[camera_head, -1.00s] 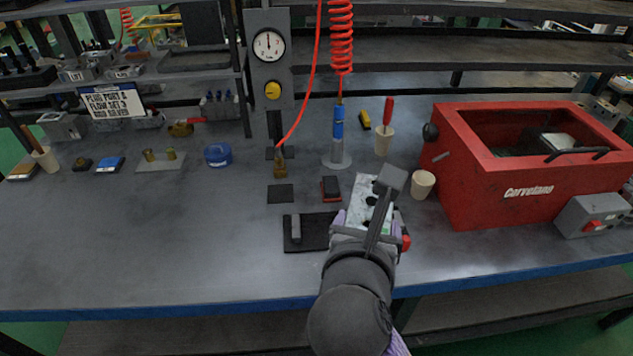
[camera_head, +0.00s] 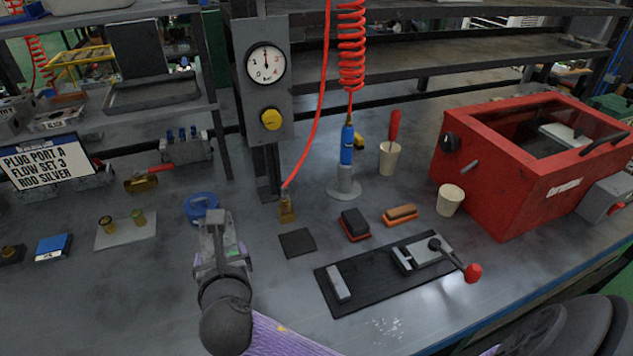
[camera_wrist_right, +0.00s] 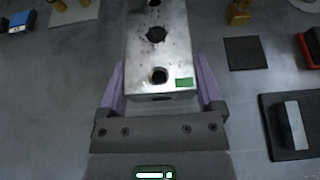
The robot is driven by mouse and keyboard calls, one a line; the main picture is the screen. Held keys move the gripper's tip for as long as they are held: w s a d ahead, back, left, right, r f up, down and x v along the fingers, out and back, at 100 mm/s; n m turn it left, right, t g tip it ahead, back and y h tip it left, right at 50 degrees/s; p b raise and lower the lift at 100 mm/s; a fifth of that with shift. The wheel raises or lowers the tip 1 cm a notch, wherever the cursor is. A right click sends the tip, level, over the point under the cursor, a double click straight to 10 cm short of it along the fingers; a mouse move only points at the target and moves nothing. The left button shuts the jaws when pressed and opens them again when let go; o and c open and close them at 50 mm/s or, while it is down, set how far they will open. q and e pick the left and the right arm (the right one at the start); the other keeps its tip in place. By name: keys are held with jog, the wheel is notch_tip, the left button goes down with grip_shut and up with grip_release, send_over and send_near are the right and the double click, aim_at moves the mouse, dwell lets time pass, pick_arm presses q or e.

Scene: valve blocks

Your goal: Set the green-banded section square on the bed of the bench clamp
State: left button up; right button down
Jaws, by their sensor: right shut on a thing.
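The green-banded section (camera_wrist_right: 157,50) is a silver metal block with dark round holes and a green patch near one end. My right gripper (camera_wrist_right: 160,88) is shut on that end, a purple finger on each side. In the head view my right gripper (camera_head: 220,250) is left of the small black square and mostly hides the section. The bench clamp (camera_head: 385,275) is to its right: a black bed, a grey stop block (camera_head: 338,283) at its left end, and a lever with a red knob (camera_head: 473,272). The bed between them is empty. My left gripper is out of view.
A black square pad (camera_head: 297,242) lies between gripper and clamp. A black-and-red block (camera_head: 354,224) and an orange brush-like block (camera_head: 400,215) lie behind the clamp. A blue tape roll (camera_head: 202,207), gauge post (camera_head: 264,90), cup (camera_head: 449,200) and red box (camera_head: 500,190) stand around.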

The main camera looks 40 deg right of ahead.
notch_tip(320, 180, down, 10)
jog(key=b, duration=0.6)
jog(key=shift+f+b, duration=0.15)
jog(key=shift+b, duration=0.2)
jog(key=shift+r, duration=0.25)
jog(key=shift+c, duration=0.3)
grip_release()
jog(key=shift+s+f, duration=0.1)
jog(key=shift+f, duration=0.05)
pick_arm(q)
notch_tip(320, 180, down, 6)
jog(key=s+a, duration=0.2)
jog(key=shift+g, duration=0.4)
pick_arm(e)
jog(key=shift+o, duration=0.3)
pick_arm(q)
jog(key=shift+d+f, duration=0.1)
